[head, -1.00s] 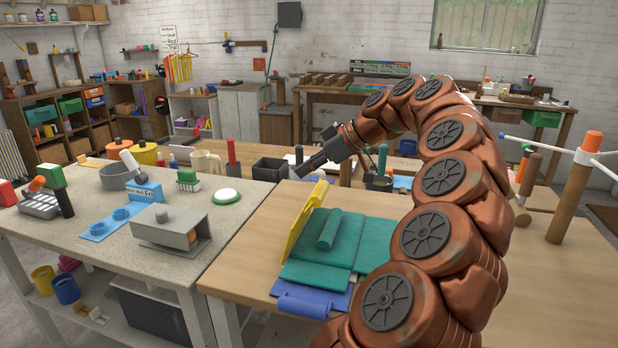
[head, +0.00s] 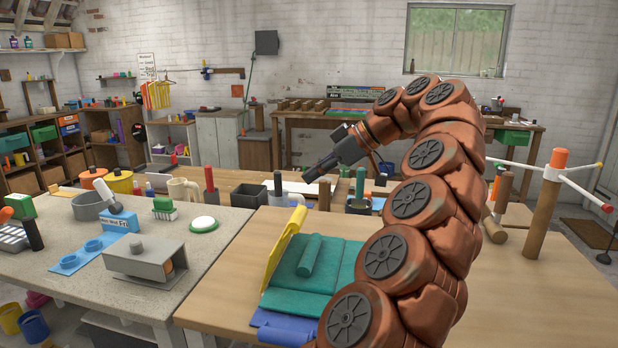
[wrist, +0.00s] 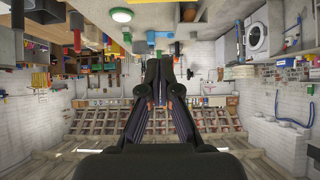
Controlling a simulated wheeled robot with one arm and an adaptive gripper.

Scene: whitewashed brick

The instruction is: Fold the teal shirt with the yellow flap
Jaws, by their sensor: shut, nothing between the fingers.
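The teal shirt (head: 301,304) lies on the folding board on the wooden table, with a rolled teal part (head: 310,255) on top. Its right side is partly hidden behind my arm. The yellow flap (head: 281,252) stands tilted up along the shirt's left edge. A blue flap (head: 286,328) shows at the front edge, under the shirt. My gripper (head: 308,178) is shut and empty, up and beyond the shirt, apart from shirt and flap. Its dark fingers (wrist: 160,66) also show in the wrist view, where I make out neither shirt nor flap.
The grey worktop (head: 70,283) at left holds a grey metal box (head: 135,262), a blue tray (head: 75,261) and pots. Black bins (head: 285,190) stand beyond the table near my gripper. A post with an orange top (head: 546,205) stands at right.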

